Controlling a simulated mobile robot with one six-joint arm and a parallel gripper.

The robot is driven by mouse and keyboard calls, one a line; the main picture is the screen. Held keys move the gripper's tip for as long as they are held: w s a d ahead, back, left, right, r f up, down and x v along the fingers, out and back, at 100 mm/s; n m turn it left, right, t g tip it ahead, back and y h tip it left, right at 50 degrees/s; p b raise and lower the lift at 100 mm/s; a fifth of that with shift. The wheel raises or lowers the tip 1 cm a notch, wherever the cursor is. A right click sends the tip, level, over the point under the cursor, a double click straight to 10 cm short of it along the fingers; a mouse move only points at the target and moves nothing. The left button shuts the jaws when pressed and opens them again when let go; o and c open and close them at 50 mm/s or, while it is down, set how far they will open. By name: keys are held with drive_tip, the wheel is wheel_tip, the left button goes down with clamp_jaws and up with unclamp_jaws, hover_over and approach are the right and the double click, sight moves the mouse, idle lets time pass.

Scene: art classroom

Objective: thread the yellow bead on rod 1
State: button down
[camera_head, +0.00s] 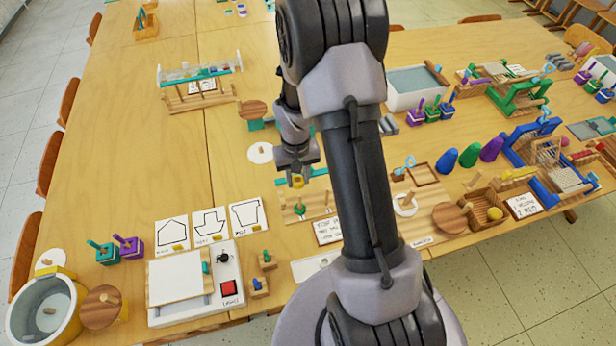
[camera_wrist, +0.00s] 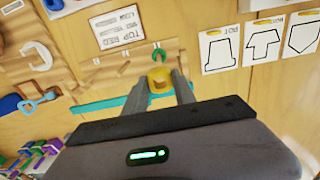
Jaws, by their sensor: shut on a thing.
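My gripper (camera_head: 298,180) is shut on the yellow bead (camera_head: 297,182) and holds it above the table. In the wrist view the bead (camera_wrist: 160,82) sits between the two fingertips. A wooden board (camera_head: 319,208) lies just in front of it, with a green piece (camera_head: 299,208) on it. In the wrist view the green piece (camera_wrist: 159,53) shows right beyond the bead, and the board (camera_wrist: 110,76) spreads to the left. The bead appears apart from the board. Thin rods on the board are too small to make out, and I cannot tell which is rod 1.
A teal strip (camera_wrist: 113,100) lies beneath my gripper. A printed card (camera_head: 327,231) lies in front of the board. Shape cards (camera_head: 249,217) and a white box with a red button (camera_head: 228,289) stand to the left.

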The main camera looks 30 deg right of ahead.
sight(299, 196)
drive_tip(key=shift+w+r, duration=0.1)
drive_tip(key=shift+w, duration=0.05)
drive_tip(key=shift+s+d+f+b, duration=0.1)
drive_tip(key=shift+s+f+b, duration=0.3)
drive_tip(key=shift+f+b, duration=0.2)
wheel_tip(299, 196, down, 3)
drive_tip(key=shift+f+b, duration=0.2)
drive_tip(key=shift+b, duration=0.9)
drive_tip(key=shift+w, duration=0.15)
drive_tip(key=shift+f, duration=0.1)
drive_tip(key=shift+f+b, duration=0.2)
drive_tip(key=shift+b, duration=0.25)
drive_tip(key=shift+f+b, duration=0.3)
drive_tip(key=shift+f, duration=0.15)
